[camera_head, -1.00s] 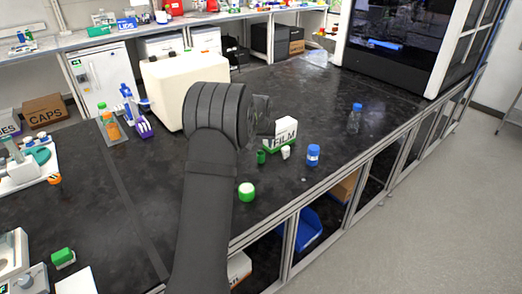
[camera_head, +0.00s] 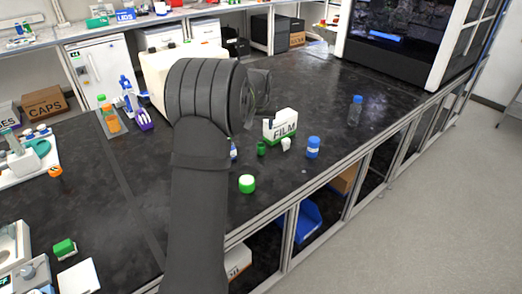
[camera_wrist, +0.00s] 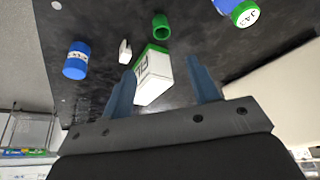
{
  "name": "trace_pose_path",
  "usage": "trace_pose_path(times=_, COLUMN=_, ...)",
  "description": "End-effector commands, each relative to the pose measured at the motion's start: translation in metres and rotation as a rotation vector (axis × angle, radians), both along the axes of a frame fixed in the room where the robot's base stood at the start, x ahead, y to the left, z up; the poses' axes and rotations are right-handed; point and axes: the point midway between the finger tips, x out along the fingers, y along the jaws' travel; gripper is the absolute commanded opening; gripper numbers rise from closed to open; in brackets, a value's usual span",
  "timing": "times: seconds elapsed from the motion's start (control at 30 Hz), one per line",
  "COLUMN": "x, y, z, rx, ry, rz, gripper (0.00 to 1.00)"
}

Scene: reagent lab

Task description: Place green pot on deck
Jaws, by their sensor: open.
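A small dark green pot (camera_head: 261,148) stands on the black bench, just in front of the FILM box; it shows in the wrist view (camera_wrist: 161,26) as an open-looking green cylinder. A wider green pot with a pale top (camera_head: 247,184) stands nearer the bench's front edge. I cannot tell which one the task means. My gripper (camera_wrist: 162,63) is open and empty, its two blue-grey fingers pointing toward the FILM box and the green pot beyond. In the head view my arm hides most of the gripper. I cannot tell for certain which surface is the deck.
The FILM box (camera_head: 281,125), a small white item (camera_head: 286,144), a blue pot (camera_head: 313,147) and a clear blue-capped bottle (camera_head: 355,111) stand nearby. A blue item (camera_head: 233,149) is mostly hidden by my arm. A large machine (camera_head: 405,42) stands at the far right. Bare bench lies right of the blue pot.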

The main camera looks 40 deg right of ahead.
Motion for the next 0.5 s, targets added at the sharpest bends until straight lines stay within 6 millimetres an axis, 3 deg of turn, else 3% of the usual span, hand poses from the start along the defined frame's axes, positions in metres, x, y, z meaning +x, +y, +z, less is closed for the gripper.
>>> trace_pose_path(times=0.27, x=-0.006, y=0.025, z=-0.023, rx=-0.087, ry=-0.147, rz=0.038, gripper=0.55)
trace_pose_path(times=0.5, x=-0.030, y=0.045, z=-0.037, rx=-0.219, ry=-0.256, rz=0.016, gripper=0.55)
